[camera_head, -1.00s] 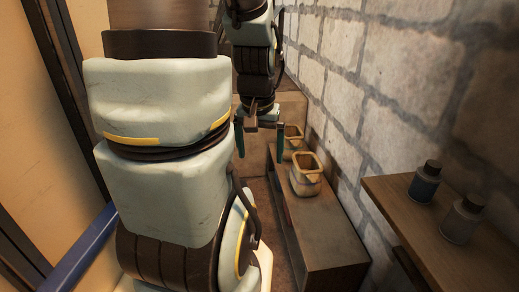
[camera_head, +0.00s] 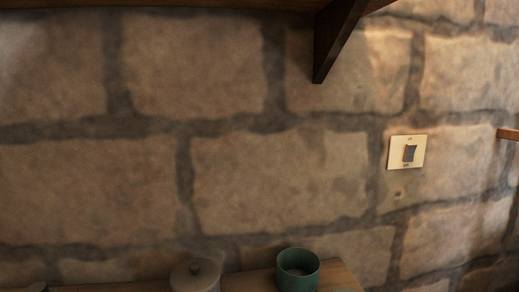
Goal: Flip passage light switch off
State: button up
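The light switch (camera_head: 409,153) is a dark rocker on a cream plate (camera_head: 395,153), mounted on the stone wall at the right of the view. Small marks sit above and below the rocker, too small to read. I cannot tell which way the rocker is set. My gripper and arm are not in view now, so nothing of mine shows near the switch.
A wooden shelf with a dark bracket (camera_head: 335,38) juts from the wall above and left of the switch. Below, a wooden surface (camera_head: 338,276) holds a green cup (camera_head: 298,270) and a lidded grey pot (camera_head: 195,275). Another wooden edge (camera_head: 508,134) shows at the far right.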

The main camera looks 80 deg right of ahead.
aim_at(410, 148)
jog(key=z, duration=1.75)
